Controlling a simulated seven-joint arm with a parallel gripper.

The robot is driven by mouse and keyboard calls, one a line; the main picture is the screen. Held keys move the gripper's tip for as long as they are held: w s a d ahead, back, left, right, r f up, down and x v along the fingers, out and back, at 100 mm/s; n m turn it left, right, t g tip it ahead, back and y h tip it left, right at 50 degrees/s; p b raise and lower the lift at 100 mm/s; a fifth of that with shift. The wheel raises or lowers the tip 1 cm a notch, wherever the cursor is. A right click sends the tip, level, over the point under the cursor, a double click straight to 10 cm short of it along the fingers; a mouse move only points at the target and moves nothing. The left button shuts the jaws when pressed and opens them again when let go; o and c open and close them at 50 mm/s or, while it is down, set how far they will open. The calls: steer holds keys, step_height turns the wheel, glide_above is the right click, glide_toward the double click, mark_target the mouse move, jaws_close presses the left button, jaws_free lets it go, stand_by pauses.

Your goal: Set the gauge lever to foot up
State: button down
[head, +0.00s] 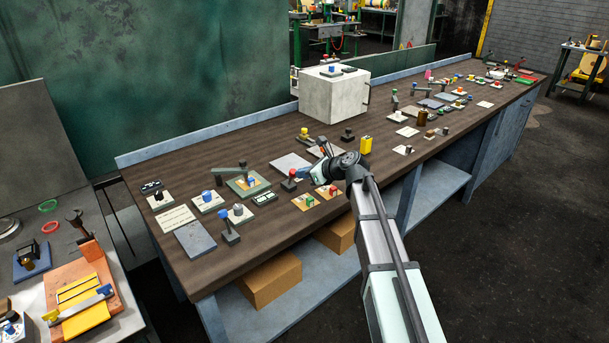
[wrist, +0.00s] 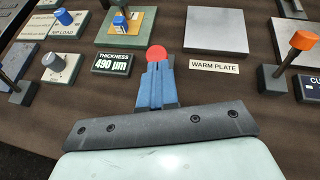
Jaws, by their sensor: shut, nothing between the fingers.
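A lever with a red round knob (head: 292,172) stands on a small dark base beside the thickness display (head: 264,198). I take it for the gauge lever; no label on it is readable. In the wrist view the red knob (wrist: 157,53) shows just beyond my fingertips, which hide its stem and most of its base. The display (wrist: 113,63) reads 490 µm. The gauge (head: 245,184) stands on a green plate to the left, with a blue-topped part (wrist: 120,22). My gripper (wrist: 158,68) is shut and empty, close to the knob; contact cannot be told. It also shows in the head view (head: 304,175).
The warm plate (wrist: 217,30) lies beyond and right of the red knob. An orange-knobbed lever (wrist: 303,41) stands at the right. A grey knob (wrist: 60,68) and a blue knob (wrist: 64,17) are at the left. A white box (head: 335,95) stands farther back on the bench.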

steer(key=shift+w+a+r+h, duration=0.2)
steer(key=shift+w+r+h, duration=0.05)
steer(key=shift+h, duration=0.05)
steer(key=w+a+r+g+h, duration=0.2)
steer(key=g+h, duration=0.1)
steer(key=shift+w+a+m, duration=0.25)
steer(key=shift+w+m, duration=0.05)
steer(key=shift+w, duration=0.1)
steer(key=shift+a+g, duration=0.15)
steer(key=shift+g, duration=0.15)
steer(key=shift+w+a, duration=0.75)
steer(key=v, duration=1.3)
steer(key=shift+r, duration=0.2)
